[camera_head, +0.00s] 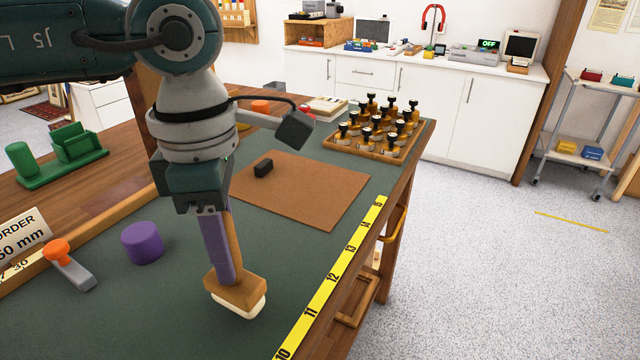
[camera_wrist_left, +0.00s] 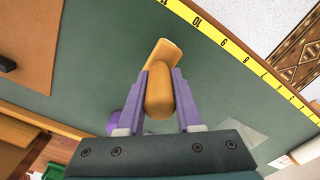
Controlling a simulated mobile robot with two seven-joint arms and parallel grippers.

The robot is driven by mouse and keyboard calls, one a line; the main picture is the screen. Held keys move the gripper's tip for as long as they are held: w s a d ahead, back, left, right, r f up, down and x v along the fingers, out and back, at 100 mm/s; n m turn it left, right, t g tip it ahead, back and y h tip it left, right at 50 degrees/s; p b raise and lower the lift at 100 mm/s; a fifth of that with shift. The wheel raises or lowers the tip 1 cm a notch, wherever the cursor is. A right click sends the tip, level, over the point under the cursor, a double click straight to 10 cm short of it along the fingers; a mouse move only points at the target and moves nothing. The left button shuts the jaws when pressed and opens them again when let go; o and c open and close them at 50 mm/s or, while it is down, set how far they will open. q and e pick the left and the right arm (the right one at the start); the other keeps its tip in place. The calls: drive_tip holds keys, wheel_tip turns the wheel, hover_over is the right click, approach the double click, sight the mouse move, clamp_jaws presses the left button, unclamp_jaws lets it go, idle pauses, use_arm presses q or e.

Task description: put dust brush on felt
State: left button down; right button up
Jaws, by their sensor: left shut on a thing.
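The dust brush (camera_head: 236,290) has an orange-brown wooden handle and block with pale bristles underneath. My left gripper (camera_head: 224,264) is shut on its handle and holds it upright, bristles down, over the green bench mat near the yellow ruler. I cannot tell whether the bristles touch the mat. In the left wrist view the brush (camera_wrist_left: 160,88) sits between the purple fingers (camera_wrist_left: 160,95). A flat brown sheet (camera_head: 310,192), which looks like the felt, lies farther back and to the right. My right gripper is not in view.
A small black block (camera_head: 264,167) lies on the brown sheet near its left edge. A wooden tray of stamps (camera_head: 375,135) is behind the sheet. A yellow ruler (camera_head: 333,275) lines the right edge.

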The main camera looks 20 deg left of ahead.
use_arm(q)
drive_tip(key=shift+f, duration=0.6)
drive_tip(key=shift+f, duration=0.1)
drive_tip(key=c, duration=0.6)
unclamp_jaws()
wheel_tip(320, 180, up, 12)
drive_tip(key=shift+r, duration=0.15)
